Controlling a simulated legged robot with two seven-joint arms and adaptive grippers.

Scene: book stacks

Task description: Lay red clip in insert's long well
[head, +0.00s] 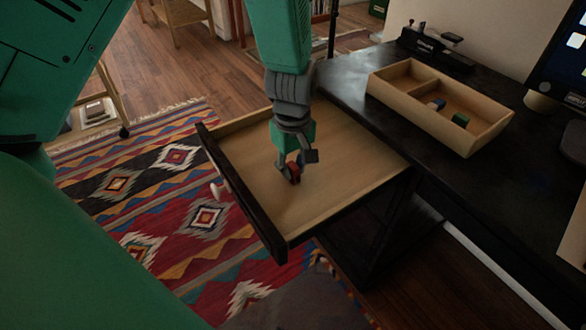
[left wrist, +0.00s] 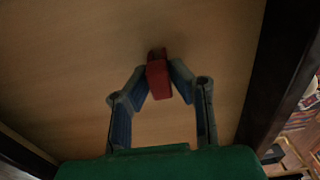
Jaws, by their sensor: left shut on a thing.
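The red clip (head: 293,171) is between the fingertips of my left gripper (head: 291,168), over the open wooden drawer (head: 345,160). In the left wrist view the red clip (left wrist: 158,76) is pinched between both fingers, above the drawer's bare floor. I cannot tell whether the clip touches that floor. The wooden insert (head: 440,104) sits on the dark desk at the right, with a divider making separate wells. A blue piece (head: 437,104) and a green piece (head: 460,119) lie in its larger well. My right gripper is not in view.
The dark desk (head: 500,165) has free room in front of the insert. A black stapler-like object (head: 435,46) stands behind the insert, and a monitor (head: 562,55) is at the right. The drawer's dark front (head: 240,195) sticks out over a patterned rug (head: 160,190).

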